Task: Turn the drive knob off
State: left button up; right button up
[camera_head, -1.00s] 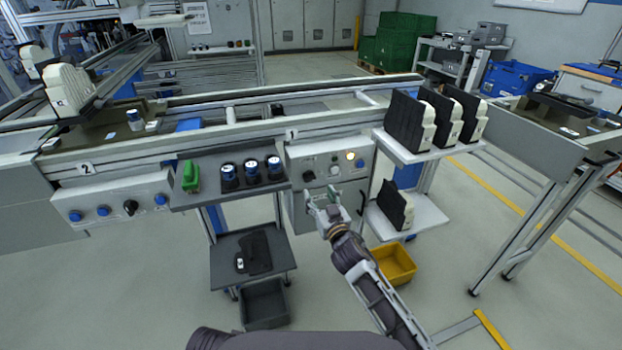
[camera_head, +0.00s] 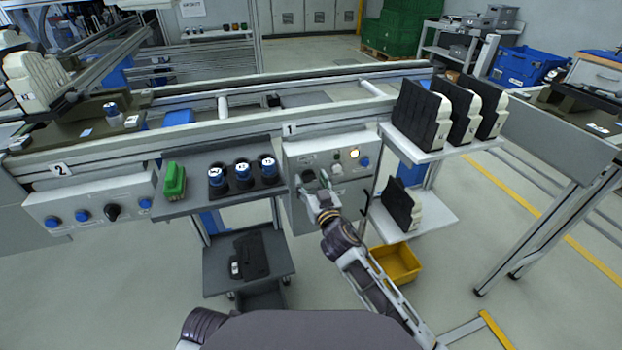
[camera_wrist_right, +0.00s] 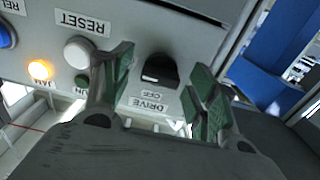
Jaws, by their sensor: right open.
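The drive knob (camera_wrist_right: 160,72) is black and sits on the front of the grey control panel (camera_head: 300,157) marked 1. In the right wrist view it shows between my two fingers, near the labels DRIVE and OFF. In the head view the knob (camera_head: 307,176) is just beyond the fingertips. My right gripper (camera_head: 315,185) is open in front of the panel. In the wrist view the green pads of the right gripper (camera_wrist_right: 163,85) stand on either side of the knob with gaps. I cannot tell how far off the panel they are. My left gripper is not in view.
A white reset button (camera_wrist_right: 79,52) and a lit amber lamp (camera_wrist_right: 39,70) are beside the knob. A shelf with blue-topped cylinders (camera_head: 242,173) is left of the panel. Racks with black-and-white parts (camera_head: 416,112) stand right. A yellow bin (camera_head: 397,262) is below.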

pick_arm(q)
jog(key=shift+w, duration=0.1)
pick_arm(e)
jog(key=shift+w, duration=0.1)
jog(key=c, duration=1)
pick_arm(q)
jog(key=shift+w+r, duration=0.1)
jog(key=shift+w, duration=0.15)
